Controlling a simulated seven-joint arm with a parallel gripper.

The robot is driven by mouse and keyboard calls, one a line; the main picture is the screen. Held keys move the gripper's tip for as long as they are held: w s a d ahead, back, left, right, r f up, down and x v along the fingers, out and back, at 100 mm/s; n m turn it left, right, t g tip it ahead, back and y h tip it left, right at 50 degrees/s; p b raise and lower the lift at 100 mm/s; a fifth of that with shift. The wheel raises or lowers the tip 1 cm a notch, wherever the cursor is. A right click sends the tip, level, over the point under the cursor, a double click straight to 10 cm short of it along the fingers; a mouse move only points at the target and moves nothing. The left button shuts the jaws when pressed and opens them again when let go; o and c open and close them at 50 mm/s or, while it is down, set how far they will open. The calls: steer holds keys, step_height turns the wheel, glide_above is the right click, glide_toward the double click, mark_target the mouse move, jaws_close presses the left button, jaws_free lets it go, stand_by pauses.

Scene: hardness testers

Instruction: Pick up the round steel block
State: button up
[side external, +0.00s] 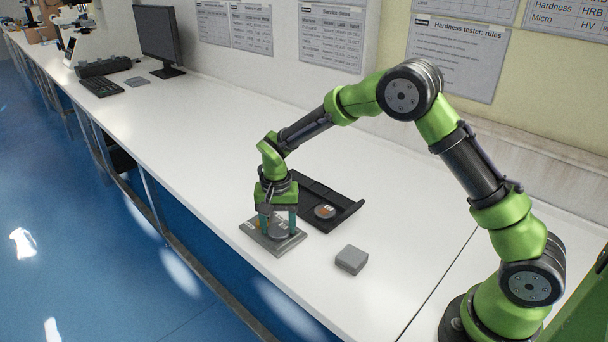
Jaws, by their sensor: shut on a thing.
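A round steel block (277,240) shows as a small grey disc low between the fingers of my gripper (279,229). My gripper points straight down, with its two teal fingers shut on the block from either side. The block is over a flat grey square plate (290,245) near the bench's front edge. I cannot tell whether the block touches the plate. The fingers hide part of the block and part of the plate.
A black tray (345,218) behind my gripper holds a round disc with an orange mark (325,211). A grey square block (351,260) lies to the right. A monitor (158,36) and keyboard (101,86) stand far left. The white bench (215,150) between is clear.

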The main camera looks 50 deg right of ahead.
steer(key=shift+s+a+f, duration=0.1)
steer(key=shift+a+f, duration=0.05)
steer(key=shift+a, duration=0.05)
steer(key=shift+c, duration=0.3)
